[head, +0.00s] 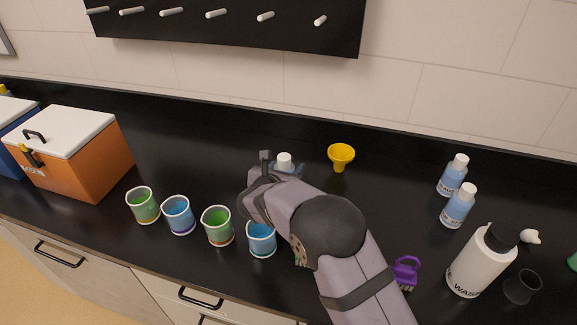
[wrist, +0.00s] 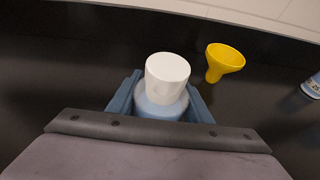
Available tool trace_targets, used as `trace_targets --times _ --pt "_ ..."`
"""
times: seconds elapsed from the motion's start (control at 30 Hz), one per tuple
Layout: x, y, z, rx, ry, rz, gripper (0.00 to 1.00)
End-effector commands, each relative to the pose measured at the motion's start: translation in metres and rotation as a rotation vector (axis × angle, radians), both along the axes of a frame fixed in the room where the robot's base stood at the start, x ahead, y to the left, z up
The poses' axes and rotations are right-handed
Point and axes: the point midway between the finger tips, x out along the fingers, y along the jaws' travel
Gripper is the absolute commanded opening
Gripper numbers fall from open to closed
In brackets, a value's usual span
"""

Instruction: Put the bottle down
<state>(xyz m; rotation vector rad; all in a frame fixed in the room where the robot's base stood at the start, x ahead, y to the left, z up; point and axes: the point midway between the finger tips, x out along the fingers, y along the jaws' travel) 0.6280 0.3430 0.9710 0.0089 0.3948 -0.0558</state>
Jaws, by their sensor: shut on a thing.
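The bottle has a white cap and a pale blue body. In the wrist view the bottle (wrist: 167,80) is upright between the two blue-grey fingers of my gripper (wrist: 160,98), which is shut on it. In the head view the bottle's white cap (head: 284,160) shows just beyond my gripper (head: 285,170). My arm hides most of the bottle's body there. I cannot tell whether its base touches the black counter (head: 225,150).
A yellow funnel (head: 341,156) stands to the right of the bottle. Several cups, such as a green one (head: 217,226), stand in a row in front. Two blue bottles (head: 455,190), a white wash bottle (head: 481,262) and a purple brush (head: 406,272) are on the right. An orange cooler (head: 85,155) is left.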

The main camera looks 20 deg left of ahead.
Motion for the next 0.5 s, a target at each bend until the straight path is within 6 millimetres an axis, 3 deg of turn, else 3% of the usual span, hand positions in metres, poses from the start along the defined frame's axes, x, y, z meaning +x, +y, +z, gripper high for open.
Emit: trace_targets --times 0.43,0.47,0.5 --pt "0.0005 0.0003 -0.0046 0.002 -0.003 -0.001 0.17" --pt "0.0002 0.0001 -0.0041 0.001 -0.001 0.0 0.53" --pt "0.0002 0.0001 -0.0038 0.001 -0.001 0.0 0.62"
